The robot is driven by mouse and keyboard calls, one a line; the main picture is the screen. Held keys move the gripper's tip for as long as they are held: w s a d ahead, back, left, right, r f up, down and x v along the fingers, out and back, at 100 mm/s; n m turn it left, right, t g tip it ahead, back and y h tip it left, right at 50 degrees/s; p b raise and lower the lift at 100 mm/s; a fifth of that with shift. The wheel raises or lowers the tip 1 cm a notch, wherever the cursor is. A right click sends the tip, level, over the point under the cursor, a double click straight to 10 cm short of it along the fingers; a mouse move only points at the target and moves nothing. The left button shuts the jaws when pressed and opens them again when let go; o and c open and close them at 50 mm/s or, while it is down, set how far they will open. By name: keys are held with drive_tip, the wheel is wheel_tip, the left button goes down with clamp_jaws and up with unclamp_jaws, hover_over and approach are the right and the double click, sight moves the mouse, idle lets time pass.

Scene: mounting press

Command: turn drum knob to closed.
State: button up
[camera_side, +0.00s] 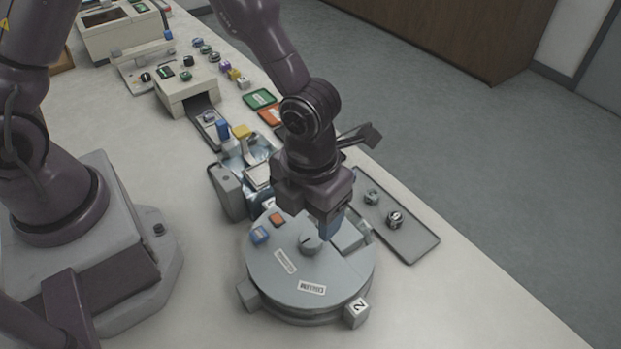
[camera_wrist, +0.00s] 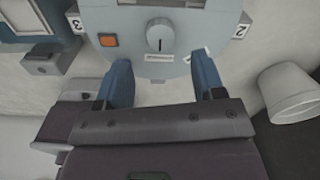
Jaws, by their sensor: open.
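The drum knob (camera_side: 309,243) is a round grey knob on top of the grey round drum (camera_side: 275,270) in the side view. In the wrist view the knob (camera_wrist: 160,35) shows a dark pointer line, with a white label below it. My gripper (camera_side: 328,230) is above the drum, close to the knob's right side in the side view. In the wrist view my gripper (camera_wrist: 162,80) is open, its two blue fingers spread and empty. The knob lies beyond the fingertips there, and not between them.
A grey tray (camera_side: 405,232) with round pieces lies to the right. A white cup (camera_wrist: 289,92) shows in the wrist view. The table in front of the drum is clear.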

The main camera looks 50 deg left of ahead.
sight(309, 239)
wheel_tip(309, 239, up, 7)
drive_tip(key=shift+r, duration=0.15)
idle(0.4)
drive_tip(key=s+a+r+n+y, duration=0.1)
drive_tip(key=a+r+n, duration=0.1)
drive_tip(key=a+n, duration=0.6)
drive_tip(key=s+a+r+n+y, duration=0.1)
drive_tip(key=s+a+r+n, duration=0.15)
drive_tip(key=n, duration=1.05)
drive_tip(key=s+a+r+n+t+h, duration=0.2)
drive_tip(key=s+a+r+n+t, duration=0.3)
drive_tip(key=a+r+n, duration=0.3)
wheel_tip(309, 239, up, 3)
drive_tip(key=n, duration=0.4)
drive_tip(key=shift+s+f+t, duration=0.15)
drive_tip(key=shift+s+t, duration=0.05)
drive_tip(key=shift+t, duration=0.1)
